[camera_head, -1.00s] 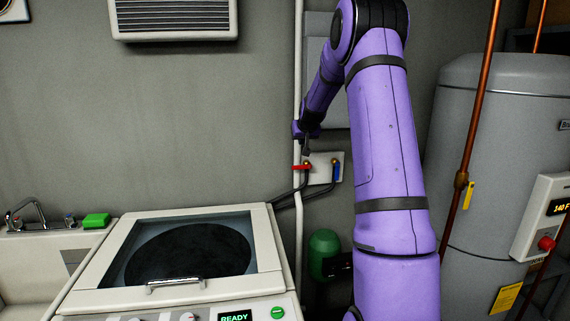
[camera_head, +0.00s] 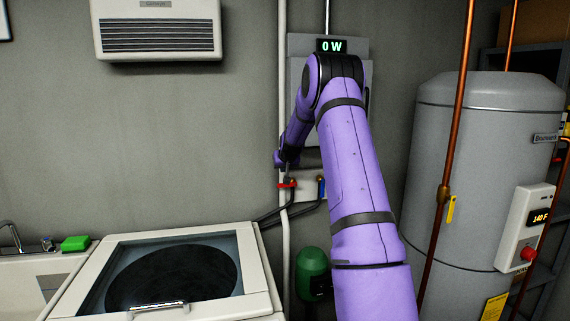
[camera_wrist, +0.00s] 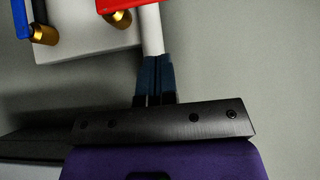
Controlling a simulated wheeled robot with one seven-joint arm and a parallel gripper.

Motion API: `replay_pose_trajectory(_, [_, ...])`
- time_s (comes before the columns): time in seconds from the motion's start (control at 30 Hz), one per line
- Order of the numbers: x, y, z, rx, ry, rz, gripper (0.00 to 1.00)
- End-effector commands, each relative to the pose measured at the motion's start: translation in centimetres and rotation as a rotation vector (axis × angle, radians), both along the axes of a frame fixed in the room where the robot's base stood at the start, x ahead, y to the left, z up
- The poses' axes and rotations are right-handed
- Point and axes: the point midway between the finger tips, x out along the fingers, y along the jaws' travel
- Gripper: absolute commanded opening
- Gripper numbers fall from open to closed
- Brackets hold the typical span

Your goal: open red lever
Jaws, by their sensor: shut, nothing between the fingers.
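The red lever (camera_head: 287,184) is a short red handle on a white valve plate beside a white vertical pipe. In the wrist view the red lever (camera_wrist: 122,4) is cut off by the top edge, above a brass fitting. My gripper (camera_head: 288,174) is just above the red lever in the head view, small and dark. In the wrist view my gripper (camera_wrist: 155,60) has its dark fingers together, empty, in front of the white pipe and below the red lever. Contact with the lever does not show.
A blue lever (camera_head: 322,187) sits on the same white plate (camera_wrist: 85,42), right of the red one. Dark hoses run below. A green tank (camera_head: 312,270) stands lower down. A glass-lidded machine (camera_head: 100,270) is at left; a grey water heater (camera_head: 480,180) and copper pipes are at right.

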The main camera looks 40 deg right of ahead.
Motion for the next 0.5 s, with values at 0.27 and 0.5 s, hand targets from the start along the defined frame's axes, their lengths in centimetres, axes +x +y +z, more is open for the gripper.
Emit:
replay_pose_trajectory(0.27, [1.5, -0.9, -3.8, 0.002, 0.002, -0.001, 0.00])
replay_pose_trajectory(0.5, [1.5, -0.9, -5.6, 0.000, 0.000, 0.000, 0.00])
